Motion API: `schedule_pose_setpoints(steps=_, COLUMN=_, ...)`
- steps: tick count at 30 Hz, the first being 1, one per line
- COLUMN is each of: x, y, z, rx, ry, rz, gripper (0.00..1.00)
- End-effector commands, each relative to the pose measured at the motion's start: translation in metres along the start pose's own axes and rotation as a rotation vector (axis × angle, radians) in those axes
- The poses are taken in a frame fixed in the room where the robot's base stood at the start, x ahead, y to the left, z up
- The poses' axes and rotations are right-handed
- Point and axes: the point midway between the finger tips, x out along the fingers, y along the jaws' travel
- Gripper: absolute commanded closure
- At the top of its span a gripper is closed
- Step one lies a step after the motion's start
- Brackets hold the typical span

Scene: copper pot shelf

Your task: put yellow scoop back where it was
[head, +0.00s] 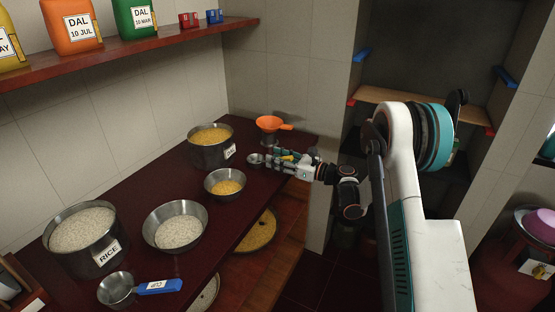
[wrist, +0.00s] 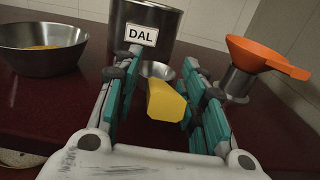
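The yellow scoop has a small metal bowl (head: 255,159) and a yellow handle that points toward my gripper. In the wrist view the yellow handle (wrist: 166,101) lies between my fingers, with a visible gap on its left side. My gripper (head: 281,161) is open around the handle, low over the far right end of the dark red counter (head: 125,215). The bowl points away, toward the steel pot labelled DAL (wrist: 146,18). I cannot tell whether the scoop touches the counter.
An orange funnel (head: 269,123) on a metal container stands close to the right of my fingers. A small bowl of yellow dal (head: 225,184) is to the left. A rice bowl (head: 175,226), a RICE pot (head: 103,257) and a blue-handled scoop (head: 158,287) are nearer the front.

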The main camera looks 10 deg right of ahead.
Motion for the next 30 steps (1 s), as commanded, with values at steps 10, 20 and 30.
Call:
schedule_pose_setpoints(steps=10, x=-0.036, y=-0.001, z=0.005, rx=0.000, ry=0.000, rz=-0.003, gripper=0.62)
schedule_pose_setpoints(steps=20, x=-0.099, y=-0.001, z=0.005, rx=0.000, ry=0.000, rz=-0.002, gripper=0.62)
schedule_pose_setpoints(steps=30, x=-0.120, y=0.000, z=0.003, rx=0.000, ry=0.000, rz=0.000, gripper=0.62)
